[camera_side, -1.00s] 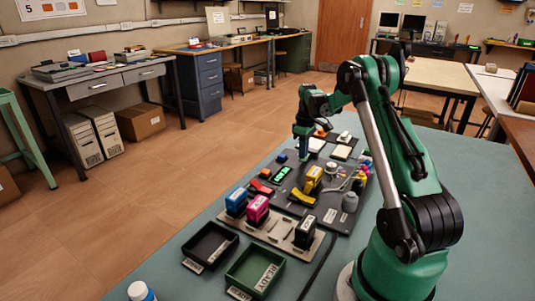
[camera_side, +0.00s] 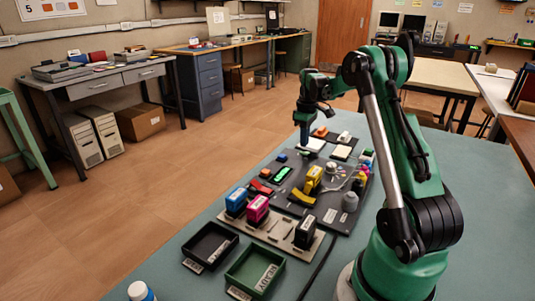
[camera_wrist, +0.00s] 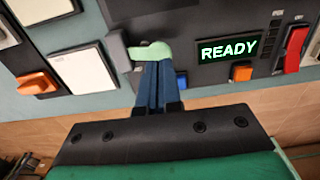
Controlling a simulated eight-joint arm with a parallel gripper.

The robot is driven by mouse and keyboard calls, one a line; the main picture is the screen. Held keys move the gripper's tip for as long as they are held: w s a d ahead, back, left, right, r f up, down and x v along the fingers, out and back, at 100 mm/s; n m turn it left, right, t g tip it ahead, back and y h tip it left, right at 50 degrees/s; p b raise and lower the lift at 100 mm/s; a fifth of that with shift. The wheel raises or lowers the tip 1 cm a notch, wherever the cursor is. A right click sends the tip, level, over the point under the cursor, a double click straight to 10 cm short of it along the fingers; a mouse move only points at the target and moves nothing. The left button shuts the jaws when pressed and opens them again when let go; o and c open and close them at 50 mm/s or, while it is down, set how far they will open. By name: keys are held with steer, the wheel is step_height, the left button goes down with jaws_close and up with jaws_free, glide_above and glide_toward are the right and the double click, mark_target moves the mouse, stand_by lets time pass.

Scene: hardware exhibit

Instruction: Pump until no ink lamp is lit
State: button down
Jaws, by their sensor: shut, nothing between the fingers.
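My gripper (camera_side: 304,148) is shut and empty, above the far part of the dark panel (camera_side: 337,217). In the wrist view its blue fingers (camera_wrist: 157,84) end at a pale green pad (camera_wrist: 153,51) beside a grey lever-like part (camera_wrist: 119,52); I cannot tell whether they touch. A lit green READY display (camera_wrist: 228,48) is right of them. A column of small dark marks (camera_wrist: 275,30) beside it shows no lit colour; I cannot tell if these are the ink lamps. A yellow cartridge (camera_side: 313,180) stands on the panel.
Blue (camera_side: 236,200), pink (camera_side: 257,207) and black (camera_side: 305,232) cartridges stand on a nearer plate. A red lever (camera_wrist: 296,49), an orange button (camera_wrist: 241,72) and an orange lever (camera_wrist: 38,82) are around the fingers. Black (camera_side: 210,246) and green (camera_side: 254,271) trays lie in front.

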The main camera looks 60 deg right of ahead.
stand_by(0.5)
step_height(320, 180, up, 7)
stand_by(0.7)
steer(key=w+a+r+t+h, duration=0.1)
steer(key=w+a+r, duration=0.1)
steer(key=a, duration=0.6)
steer(key=w+a+r+t, duration=0.2)
steer(key=a, duration=0.7)
steer(key=s+a+f+t, duration=0.2)
steer(key=s+a, duration=0.1)
steer(key=a, duration=0.4)
steer(key=s+a+f+t+y, duration=0.1)
steer(key=s+a+f+t, duration=0.1)
steer(key=a, duration=0.6)
steer(key=shift+s+a, duration=0.3)
steer(key=shift+s, duration=0.35)
